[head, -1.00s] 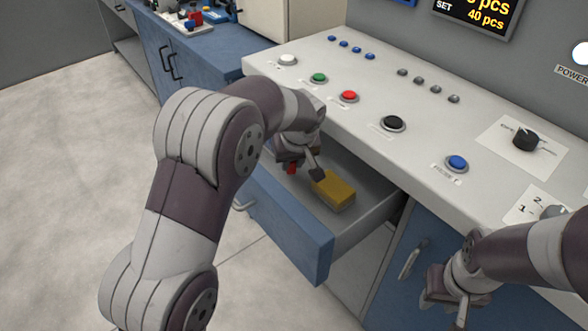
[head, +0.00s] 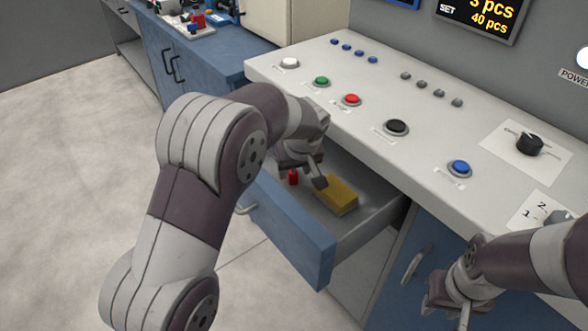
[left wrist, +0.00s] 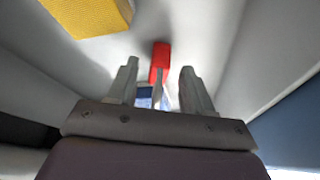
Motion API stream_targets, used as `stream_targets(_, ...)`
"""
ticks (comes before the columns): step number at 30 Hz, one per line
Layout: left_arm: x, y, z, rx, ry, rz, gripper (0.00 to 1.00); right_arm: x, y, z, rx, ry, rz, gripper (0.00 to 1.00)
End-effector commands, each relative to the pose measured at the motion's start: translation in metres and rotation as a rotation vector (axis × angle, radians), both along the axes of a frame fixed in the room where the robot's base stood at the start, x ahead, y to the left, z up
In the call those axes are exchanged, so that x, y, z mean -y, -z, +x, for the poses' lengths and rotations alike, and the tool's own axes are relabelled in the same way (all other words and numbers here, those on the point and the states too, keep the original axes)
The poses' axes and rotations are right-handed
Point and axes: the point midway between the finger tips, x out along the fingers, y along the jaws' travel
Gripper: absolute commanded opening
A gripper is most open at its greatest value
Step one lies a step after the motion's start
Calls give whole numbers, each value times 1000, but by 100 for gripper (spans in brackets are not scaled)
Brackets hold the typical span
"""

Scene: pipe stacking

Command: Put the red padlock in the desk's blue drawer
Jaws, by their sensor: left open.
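The red padlock (head: 293,177) is inside the open blue drawer (head: 290,238), by my left gripper (head: 308,184). In the left wrist view the padlock's red body (left wrist: 160,60) shows at the tips of my left gripper's fingers (left wrist: 159,68), with a grey part, likely its shackle, reaching back between them. The fingers are spread, with gaps on both sides of the padlock. My right gripper (head: 456,300) hangs in front of the desk at the lower right, empty as far as I see; its finger opening is unclear.
A yellow block (head: 338,196) lies in the drawer just right of my left gripper; it also shows in the left wrist view (left wrist: 92,14). The desktop (head: 340,105) with buttons and knobs overhangs the drawer's back. Open floor (head: 70,180) lies to the left.

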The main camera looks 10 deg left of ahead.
Motion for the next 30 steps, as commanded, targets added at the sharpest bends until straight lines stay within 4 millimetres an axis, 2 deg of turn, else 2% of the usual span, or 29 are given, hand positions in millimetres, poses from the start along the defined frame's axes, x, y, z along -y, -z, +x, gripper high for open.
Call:
stream_targets(1, 3, -16, -3, 4, 2, -2, 51, 0, -6, 0, 0, 0, 0, 37)
stream_targets(6, 12, -59, -19, 4, 2, -1, 51, 0, -16, 0, 0, 0, 0, 37)
stream_targets(12, 19, -91, -32, 2, 1, -1, 51, 0, -22, 0, 0, 0, 0, 37)
stream_targets(16, 20, -96, -35, 0, 0, -1, 51, 0, -22, 0, 0, 0, 0, 37)
stream_targets(30, 20, -96, -34, 0, 0, 0, 51, 0, -22, 0, 0, 0, 0, 37)
